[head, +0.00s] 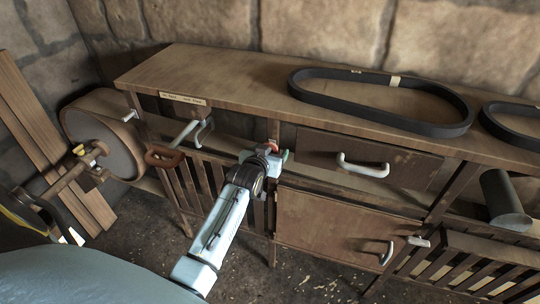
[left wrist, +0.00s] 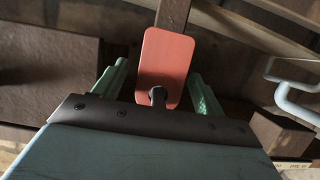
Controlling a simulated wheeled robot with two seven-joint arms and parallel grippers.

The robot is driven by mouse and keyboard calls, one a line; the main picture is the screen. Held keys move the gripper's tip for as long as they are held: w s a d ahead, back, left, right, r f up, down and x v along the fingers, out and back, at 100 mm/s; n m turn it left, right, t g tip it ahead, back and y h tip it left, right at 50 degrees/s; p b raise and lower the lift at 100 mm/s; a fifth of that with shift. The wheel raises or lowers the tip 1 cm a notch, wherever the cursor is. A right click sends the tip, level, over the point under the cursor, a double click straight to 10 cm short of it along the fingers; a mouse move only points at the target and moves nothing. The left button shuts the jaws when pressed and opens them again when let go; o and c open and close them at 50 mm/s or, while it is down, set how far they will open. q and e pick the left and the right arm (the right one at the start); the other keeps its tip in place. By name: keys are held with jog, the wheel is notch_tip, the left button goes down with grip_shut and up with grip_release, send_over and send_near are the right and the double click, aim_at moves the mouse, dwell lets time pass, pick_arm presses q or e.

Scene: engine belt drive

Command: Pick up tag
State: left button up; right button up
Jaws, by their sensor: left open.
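The red tag (left wrist: 165,58) is a flat rounded plate in the left wrist view, upright in front of a wooden post, with a dark peg or knob at its lower end. Only a small red bit of the tag (head: 272,146) shows in the head view, mostly hidden by my gripper. My left gripper (head: 276,155) is open at the front of the workbench. In the left wrist view, its green fingers (left wrist: 158,72) stand on either side of the tag, with a gap visible on each side. My right gripper is not in view.
The wooden workbench (head: 235,73) has drawers and a cabinet with pale handles. A black belt (head: 380,112) lies on top, with part of a second belt (head: 512,125) at the right. A dark cylinder (head: 504,203) rests on the lower shelf. A wheel-like drum (head: 100,140) stands at the left.

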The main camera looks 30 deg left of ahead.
pick_arm(q)
jog(key=c, duration=1.1)
jog(key=shift+o, duration=0.2)
jog(key=shift+r, duration=0.1)
